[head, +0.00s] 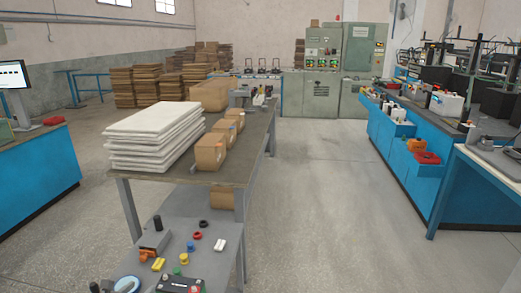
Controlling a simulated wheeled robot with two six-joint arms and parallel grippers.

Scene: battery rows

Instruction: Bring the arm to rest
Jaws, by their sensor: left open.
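My left gripper (106,286) seems to show only as a small grey and black part at the bottom edge, left of centre. Most of it is cut off by the frame. It is open, and I see nothing held in it. It is low, by the near end of a grey table (125,262). My right gripper is not in view.
A workbench (232,172) behind holds white sheets (150,135) and cardboard boxes (209,152). Open floor (320,220) lies right, before blue benches (400,170).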

